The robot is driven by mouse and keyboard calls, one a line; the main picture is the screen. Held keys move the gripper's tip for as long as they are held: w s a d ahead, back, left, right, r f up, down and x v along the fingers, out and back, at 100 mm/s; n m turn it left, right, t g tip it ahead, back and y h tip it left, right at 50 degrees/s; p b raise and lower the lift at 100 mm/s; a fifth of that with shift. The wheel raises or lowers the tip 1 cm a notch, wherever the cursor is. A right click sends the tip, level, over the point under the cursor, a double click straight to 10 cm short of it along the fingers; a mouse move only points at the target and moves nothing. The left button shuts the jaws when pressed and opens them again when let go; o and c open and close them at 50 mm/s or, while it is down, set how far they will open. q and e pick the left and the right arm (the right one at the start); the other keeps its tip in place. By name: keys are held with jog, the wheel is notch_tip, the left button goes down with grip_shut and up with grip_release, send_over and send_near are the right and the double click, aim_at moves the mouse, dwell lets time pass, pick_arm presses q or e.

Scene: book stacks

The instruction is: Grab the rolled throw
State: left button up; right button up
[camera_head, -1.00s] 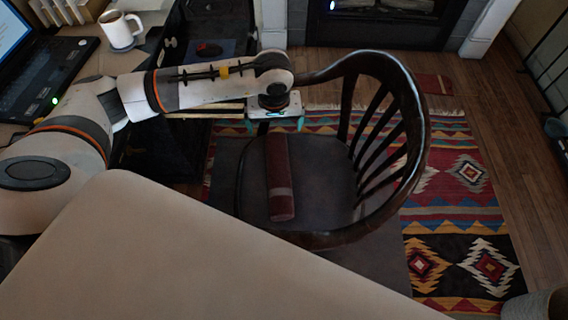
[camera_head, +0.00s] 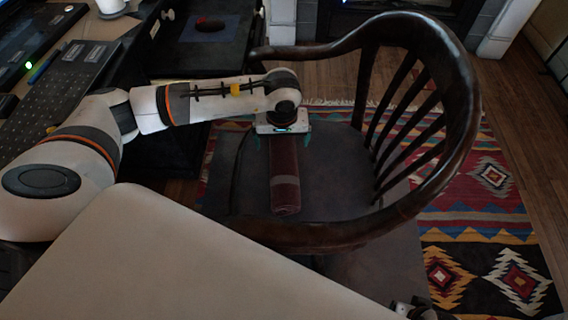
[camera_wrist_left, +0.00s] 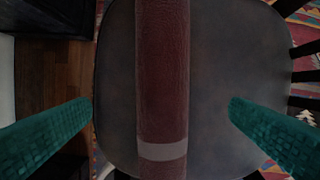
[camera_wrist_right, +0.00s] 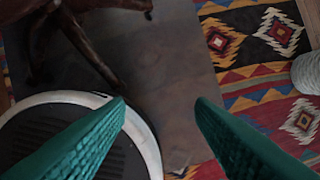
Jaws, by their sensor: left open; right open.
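The rolled throw (camera_head: 285,180) is a dark red roll with a paler band near its near end. It lies lengthwise on the dark seat of the wooden armchair (camera_head: 455,100). My left gripper (camera_head: 282,140) is over the far part of the throw, pointing down. In the left wrist view the throw (camera_wrist_left: 162,70) runs between the two green fingers (camera_wrist_left: 160,118), with a clear gap on each side; they are open and not touching it. My right gripper (camera_wrist_right: 160,102) is open and empty, above the floor area near a chair leg.
The chair's curved back and spindles enclose the seat on the right. A desk with a keyboard (camera_head: 60,95) is at the left, beside a dark drawer unit (camera_head: 205,50). A patterned rug (camera_head: 490,215) covers the floor. A ribbed pale object (camera_wrist_right: 308,73) stands on it.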

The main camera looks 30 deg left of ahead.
aim_at(284, 154)
pick_arm(q)
jog(key=f, duration=0.5)
jog(key=shift+w+a+f+b, duration=0.1)
jog(key=shift+w+a+b, duration=0.05)
jog(key=shift+w+b, duration=0.2)
jog(key=f+b, duration=0.1)
jog(key=f, duration=0.4)
jog(key=shift+w, duration=0.2)
jog(key=shift+f, duration=0.25)
pick_arm(e)
notch_tip(284, 154, up, 7)
jog(key=shift+s, duration=0.4)
pick_arm(q)
jog(key=shift+c, duration=0.2)
pick_arm(e)
jog(key=shift+d, duration=0.1)
pick_arm(q)
jog(key=shift+w+r, duration=0.1)
jog(key=c, duration=1.1)
